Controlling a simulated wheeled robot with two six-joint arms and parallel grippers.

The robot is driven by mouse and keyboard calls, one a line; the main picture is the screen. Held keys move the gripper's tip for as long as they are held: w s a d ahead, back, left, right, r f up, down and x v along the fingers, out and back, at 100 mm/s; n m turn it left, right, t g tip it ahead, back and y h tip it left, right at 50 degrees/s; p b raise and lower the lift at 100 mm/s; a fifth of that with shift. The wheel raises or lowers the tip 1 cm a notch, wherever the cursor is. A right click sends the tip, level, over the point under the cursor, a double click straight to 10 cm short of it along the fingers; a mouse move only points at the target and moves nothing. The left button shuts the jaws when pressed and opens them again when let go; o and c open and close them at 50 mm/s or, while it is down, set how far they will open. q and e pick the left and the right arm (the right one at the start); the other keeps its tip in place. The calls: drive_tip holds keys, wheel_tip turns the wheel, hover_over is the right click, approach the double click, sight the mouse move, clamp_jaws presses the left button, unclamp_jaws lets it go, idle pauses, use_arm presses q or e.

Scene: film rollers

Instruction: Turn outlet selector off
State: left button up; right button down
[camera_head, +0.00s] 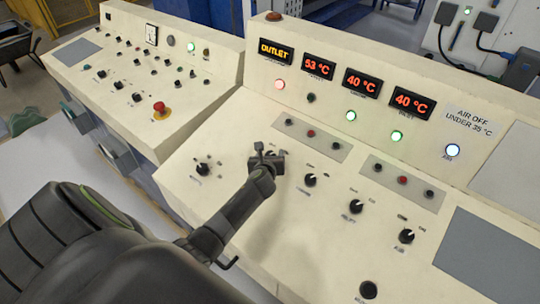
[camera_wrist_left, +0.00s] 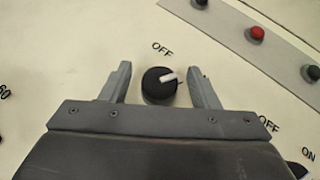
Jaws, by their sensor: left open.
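A black round knob (camera_wrist_left: 158,86) with a white pointer is on the cream panel in the left wrist view. Its pointer aims right and slightly up, while an OFF label (camera_wrist_left: 162,48) is printed above it. My left gripper (camera_wrist_left: 161,74) is open, with one finger on each side of the knob; contact is not clear. In the head view my left gripper (camera_head: 268,156) is over the sloped console and mostly hides this knob. An orange OUTLET display (camera_head: 276,51) is on the upright panel. The knob's name is not readable. My right gripper is not in view.
Other black knobs (camera_head: 310,180) stand to the right on the console (camera_head: 290,224), and another knob (camera_head: 203,169) to the left. Small button plates (camera_head: 329,146) are above. A second console (camera_head: 196,104) with a red emergency button (camera_head: 160,110) is at the left.

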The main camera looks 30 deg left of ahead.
use_arm(q)
drive_tip(key=shift+w, duration=0.1)
drive_tip(key=c, duration=1)
drive_tip(key=shift+o, duration=0.2)
drive_tip(key=shift+f, duration=0.1)
drive_tip(key=shift+n, duration=0.4)
drive_tip(key=shift+n+g+y+b, duration=0.3)
drive_tip(key=shift+n+g+y, duration=0.6)
drive_tip(key=shift+n+y, duration=0.2)
drive_tip(key=n+g+y, duration=0.2)
drive_tip(key=n+g, duration=0.2)
drive_tip(key=shift+w+n, duration=0.1)
drive_tip(key=shift+n, duration=0.3)
drive_tip(key=shift+n+g+y+b, duration=0.5)
drive_tip(key=shift+n+g+b, duration=0.35)
drive_tip(key=shift+n+g, duration=1.4)
drive_tip(key=shift+n, duration=0.25)
